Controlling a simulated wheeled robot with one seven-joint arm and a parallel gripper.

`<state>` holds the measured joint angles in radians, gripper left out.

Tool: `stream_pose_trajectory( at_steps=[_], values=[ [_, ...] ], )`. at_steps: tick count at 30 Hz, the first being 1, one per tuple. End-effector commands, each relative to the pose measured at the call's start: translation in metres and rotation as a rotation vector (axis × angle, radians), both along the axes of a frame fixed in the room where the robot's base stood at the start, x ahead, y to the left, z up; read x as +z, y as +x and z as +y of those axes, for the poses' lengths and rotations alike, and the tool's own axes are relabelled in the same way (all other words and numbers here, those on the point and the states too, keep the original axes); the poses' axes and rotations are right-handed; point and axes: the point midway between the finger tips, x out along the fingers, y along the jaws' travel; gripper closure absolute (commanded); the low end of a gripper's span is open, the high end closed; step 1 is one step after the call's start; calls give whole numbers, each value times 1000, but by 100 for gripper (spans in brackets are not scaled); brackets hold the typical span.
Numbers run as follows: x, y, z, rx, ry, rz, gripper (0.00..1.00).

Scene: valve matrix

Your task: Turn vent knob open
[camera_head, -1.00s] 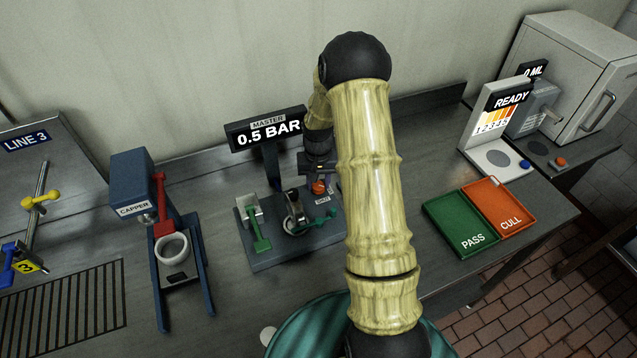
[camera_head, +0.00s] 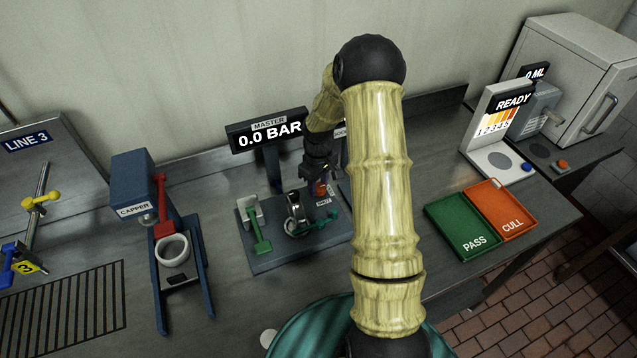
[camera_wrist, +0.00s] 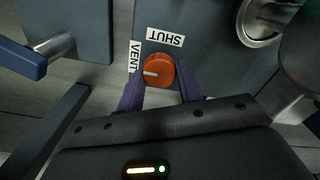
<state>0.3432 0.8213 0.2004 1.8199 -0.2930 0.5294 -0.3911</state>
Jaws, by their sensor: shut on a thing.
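The orange-red vent knob (camera_wrist: 160,70) sits on the dark panel in the wrist view. Its white pointer line points left, toward the side with the VENT label (camera_wrist: 135,57). The SHUT label (camera_wrist: 166,39) is above it in that picture, upside down. My gripper (camera_wrist: 159,80) has a purple finger on each side of the knob and is shut on it. In the head view my gripper (camera_head: 319,175) is at the right part of the valve base, and the knob (camera_head: 320,188) is mostly hidden there. The master display (camera_head: 269,133) reads 0.0 BAR.
On the valve base are a green lever (camera_head: 258,235) and a metal clamp-like part (camera_head: 296,212). The blue capper (camera_head: 135,190) stands to the left. Green PASS (camera_head: 450,243) and orange CULL (camera_head: 490,205) trays lie to the right. My arm hides part of the bench.

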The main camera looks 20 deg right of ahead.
Motion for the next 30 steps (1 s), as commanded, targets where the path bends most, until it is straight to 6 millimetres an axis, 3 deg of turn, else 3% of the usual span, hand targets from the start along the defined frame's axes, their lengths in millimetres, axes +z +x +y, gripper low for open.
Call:
stream_pose_trajectory(
  at_steps=[15, 16, 18, 30],
  values=[
    [0, 0, 1, 27, 0, -1, 87],
    [0, 0, 1, 27, 0, -1, 59],
    [0, 0, 1, 27, 0, -1, 45],
    [4, 0, 0, 24, 0, -1, 43]
  ],
)
